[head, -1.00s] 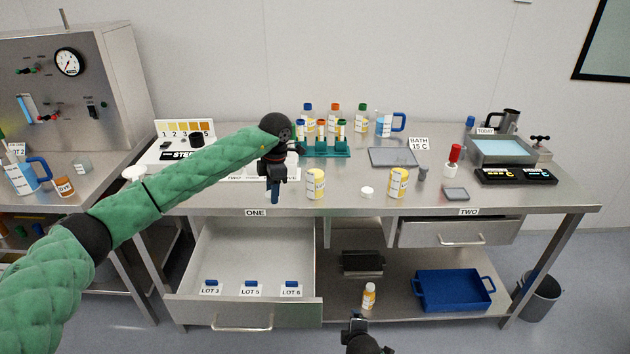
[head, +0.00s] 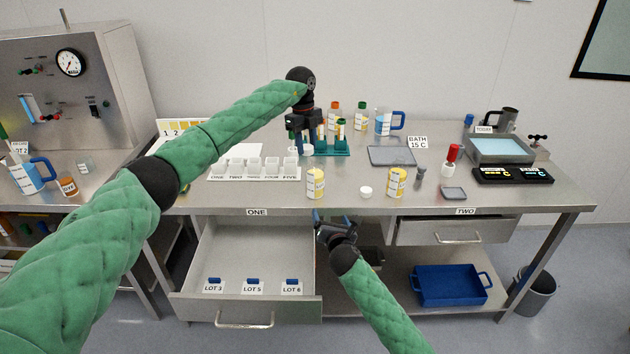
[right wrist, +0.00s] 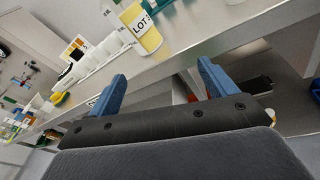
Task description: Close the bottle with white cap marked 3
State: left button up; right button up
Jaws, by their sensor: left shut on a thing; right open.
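Two yellow jars with white labels stand near the table's front edge, a left jar (head: 316,184) and a right jar (head: 396,183). A small white cap (head: 366,192) lies on the table between them; no number is readable on it. My left gripper (head: 302,146) is shut over the back of the table, by the teal rack; what it holds is mostly hidden. My right gripper (head: 333,218) is open and empty just before the front edge, below the left jar. The right wrist view shows its spread blue fingers (right wrist: 162,76) and a yellow jar marked LOT (right wrist: 140,30) beyond them.
A teal tube rack (head: 335,152) and bottles with orange and green caps stand behind. White cups (head: 253,166) stand in a row at left. Drawer ONE (head: 250,304) is open below the front edge. A grey tray (head: 392,157) lies right of the rack.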

aim_at(317, 177)
pick_arm(q)
jog(key=r+n, duration=0.1)
jog(key=n, duration=0.1)
jog(key=w+d+r+n, duration=0.1)
jog(key=n, duration=0.1)
jog(key=w+d+r+n, duration=0.1)
jog(key=shift+w+d+n+h+p, duration=0.1)
jog(key=shift+d+n+h+p, duration=0.1)
jog(key=shift+n+h+p, duration=0.15)
pick_arm(e)
jog(key=w+a+r+n+t+y, duration=0.1)
jog(key=w+a+r+n, duration=0.1)
jog(key=r+n, duration=0.3)
notch_tip(317, 177, up, 2)
jog(key=shift+w+r, duration=0.15)
jog(key=shift+w, duration=0.65)
jog(key=x, duration=1.2)
jog(key=shift+a+r, duration=0.1)
jog(key=shift+r, duration=0.05)
jog(key=c, duration=1.5)
pick_arm(q)
jog(key=shift+f, duration=2.5)
pick_arm(e)
jog(key=shift+o, duration=0.2)
pick_arm(q)
jog(key=shift+f, duration=0.85)
